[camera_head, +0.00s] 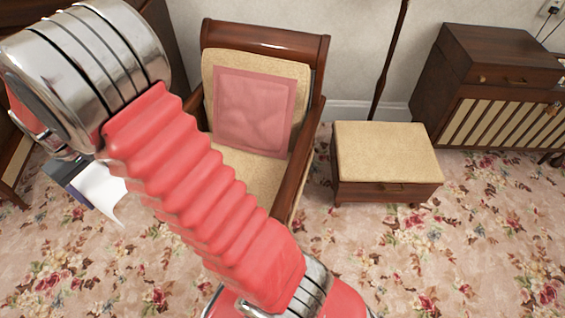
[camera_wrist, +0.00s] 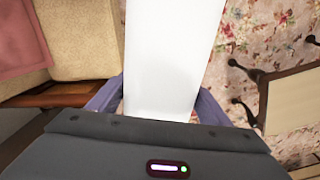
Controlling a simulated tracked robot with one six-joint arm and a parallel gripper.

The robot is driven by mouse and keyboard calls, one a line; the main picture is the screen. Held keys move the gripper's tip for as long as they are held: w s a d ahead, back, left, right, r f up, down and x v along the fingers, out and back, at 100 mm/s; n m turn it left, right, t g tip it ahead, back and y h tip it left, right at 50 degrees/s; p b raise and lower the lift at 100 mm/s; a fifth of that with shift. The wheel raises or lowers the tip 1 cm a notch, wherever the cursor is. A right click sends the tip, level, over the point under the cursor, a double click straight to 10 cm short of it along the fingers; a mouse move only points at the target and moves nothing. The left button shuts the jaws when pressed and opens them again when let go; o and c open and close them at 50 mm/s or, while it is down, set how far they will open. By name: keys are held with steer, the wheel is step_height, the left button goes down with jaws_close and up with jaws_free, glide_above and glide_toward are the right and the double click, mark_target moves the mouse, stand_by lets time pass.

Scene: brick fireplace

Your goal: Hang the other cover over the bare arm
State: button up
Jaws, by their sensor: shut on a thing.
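A white cloth cover (camera_head: 99,193) hangs from my gripper (camera_head: 72,180), left of the armchair in the head view. In the wrist view my gripper (camera_wrist: 157,104) is shut on the cover (camera_wrist: 172,58), which stretches out flat beyond the fingers. The armchair (camera_head: 265,36) has a dark wooden frame and beige upholstery. Its right wooden arm (camera_head: 295,178) shows no cloth on it. The left arm is mostly hidden behind my own arm. A bare stretch of wooden armrest (camera_wrist: 62,97) shows beside the cover in the wrist view.
A pink cushion (camera_head: 255,110) leans on the chair's back. A beige-topped stool (camera_head: 388,150) and a wooden cabinet (camera_head: 490,90) stand to the right, with a dark pole (camera_head: 388,62) between chair and cabinet. Another wooden piece (camera_head: 12,170) stands at the left edge. Flowered carpet lies open in front.

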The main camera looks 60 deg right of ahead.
steer(key=s+d+f+m, duration=0.3)
steer(key=d+f, duration=0.2)
steer(key=d, duration=0.6)
steer(key=s+d+f+m, duration=0.3)
steer(key=d+f, duration=0.1)
steer(key=d, duration=0.6)
steer(key=s+d+f+m, duration=0.25)
steer(key=d+f, duration=0.25)
steer(key=d, duration=0.6)
steer(key=s+d+f+m, duration=0.2)
steer(key=s+d+f, duration=0.2)
steer(key=s+d, duration=0.2)
steer(key=s+d+f+m, duration=0.3)
steer(key=s+d+f, duration=0.1)
steer(key=s, duration=0.5)
steer(key=s+d+f+m, duration=0.2)
steer(key=s+d+f, duration=0.2)
steer(key=s+d, duration=0.3)
steer(key=shift+s+d, duration=0.35)
steer(key=shift+s, duration=0.35)
steer(key=shift+f, duration=0.15)
steer(key=shift+f, duration=5.65)
